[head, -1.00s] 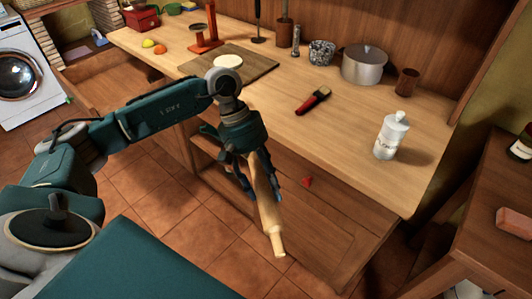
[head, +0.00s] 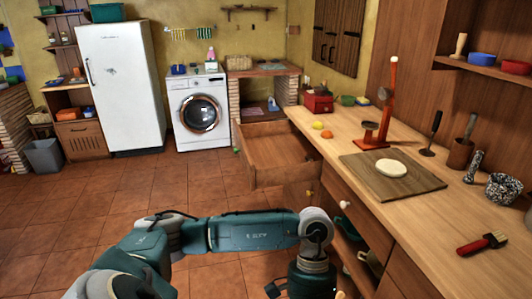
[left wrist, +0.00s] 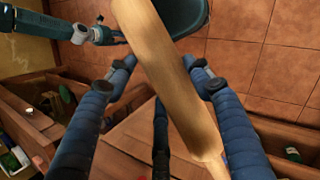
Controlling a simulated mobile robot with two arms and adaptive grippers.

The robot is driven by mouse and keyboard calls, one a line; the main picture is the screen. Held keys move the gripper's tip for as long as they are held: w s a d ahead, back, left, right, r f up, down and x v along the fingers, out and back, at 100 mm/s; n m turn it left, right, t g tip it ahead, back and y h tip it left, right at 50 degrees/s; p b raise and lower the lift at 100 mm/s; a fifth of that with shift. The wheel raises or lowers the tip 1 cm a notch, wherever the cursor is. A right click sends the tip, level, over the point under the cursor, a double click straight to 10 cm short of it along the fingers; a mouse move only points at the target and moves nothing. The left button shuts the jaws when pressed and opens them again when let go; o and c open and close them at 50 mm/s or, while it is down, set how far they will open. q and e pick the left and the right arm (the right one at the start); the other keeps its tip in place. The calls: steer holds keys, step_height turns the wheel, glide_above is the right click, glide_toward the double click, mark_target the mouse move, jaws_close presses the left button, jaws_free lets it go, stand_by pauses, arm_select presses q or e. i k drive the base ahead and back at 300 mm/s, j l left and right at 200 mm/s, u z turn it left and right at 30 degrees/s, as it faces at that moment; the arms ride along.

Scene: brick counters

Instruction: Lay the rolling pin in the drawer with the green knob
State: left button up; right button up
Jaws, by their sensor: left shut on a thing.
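In the head view my left gripper is mostly cut off at the bottom edge, below the wrist, and the pin is barely visible there. The drawer (head: 283,152) stands pulled open at the far end of the counter, and its inside looks empty. Its green knob (head: 237,150) is on the left-facing front.
The counter bears a board (head: 410,190) with dough, a red stand (head: 372,142), fruit and a red brush (head: 483,244). The tiled floor (head: 150,200) at left is clear.

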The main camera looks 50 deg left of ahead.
mark_target(268, 156)
steer(key=i+j+u, duration=0.1)
steer(key=j+u, duration=0.3)
steer(key=i+j+u, duration=0.2)
steer(key=j+u, duration=0.2)
steer(key=i+j+u, duration=0.2)
steer(key=u, duration=0.2)
steer(key=i+j+u, duration=0.2)
steer(key=u, duration=0.2)
steer(key=i+j+u, duration=0.35)
steer(key=i, duration=0.15)
steer(key=i+u, duration=0.35)
steer(key=i+j+z, duration=0.1)
steer(key=i+z, duration=0.4)
steer(key=i+j+z, duration=0.25)
steer(key=z, duration=0.2)
steer(key=i+j+z, duration=0.35)
steer(key=z, duration=0.15)
